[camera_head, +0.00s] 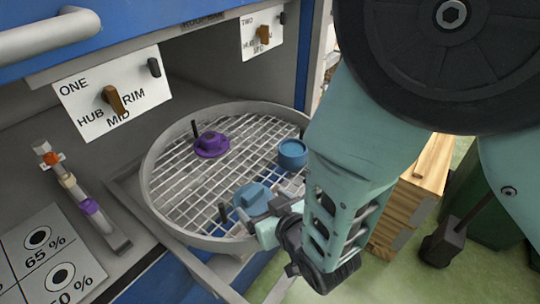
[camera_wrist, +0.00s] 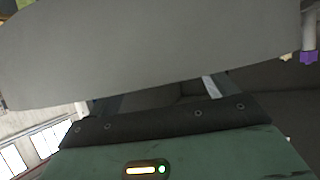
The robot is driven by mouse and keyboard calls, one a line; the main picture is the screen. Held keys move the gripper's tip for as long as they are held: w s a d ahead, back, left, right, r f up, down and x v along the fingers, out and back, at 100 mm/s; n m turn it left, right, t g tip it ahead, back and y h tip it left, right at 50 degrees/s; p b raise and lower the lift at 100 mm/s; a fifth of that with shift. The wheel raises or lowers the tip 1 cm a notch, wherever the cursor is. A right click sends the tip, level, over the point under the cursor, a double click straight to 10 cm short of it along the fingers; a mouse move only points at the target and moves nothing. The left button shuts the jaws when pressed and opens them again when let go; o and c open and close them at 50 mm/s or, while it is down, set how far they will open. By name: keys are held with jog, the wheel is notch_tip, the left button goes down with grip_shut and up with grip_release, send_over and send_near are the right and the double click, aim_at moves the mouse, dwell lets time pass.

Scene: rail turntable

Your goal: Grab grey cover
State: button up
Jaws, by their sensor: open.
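I cannot pick out a separate grey cover with certainty in the head view. My gripper (camera_head: 262,216) is at the front right rim of the round grey turntable (camera_head: 150,180), close to a blue lidded piece (camera_head: 253,193). In the wrist view a large plain grey surface (camera_wrist: 150,50) fills the top, very close to my gripper (camera_wrist: 160,95). I cannot tell whether this surface is the cover or the turntable's wall. My gripper is open, and its fingers are partly hidden behind that surface. I see nothing held between them.
On the turntable's wire grid stand a purple lidded piece (camera_head: 211,143), another blue piece (camera_head: 292,154) and several dark posts. Dial plates ONE (camera_head: 85,93) and TWO (camera_head: 262,25) hang behind. A slider rail (camera_head: 85,205) lies left. A wooden crate (camera_head: 405,205) stands right, beyond my arm.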

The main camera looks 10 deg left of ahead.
aim_at(255, 195)
jog(key=p+x, duration=0.1)
jog(key=x, duration=0.4)
jog(key=shift+w+r+p, duration=0.15)
jog(key=shift+p, duration=0.2)
jog(key=shift+c, duration=0.3)
jog(key=c, duration=1.3)
jog(key=shift+r, duration=0.1)
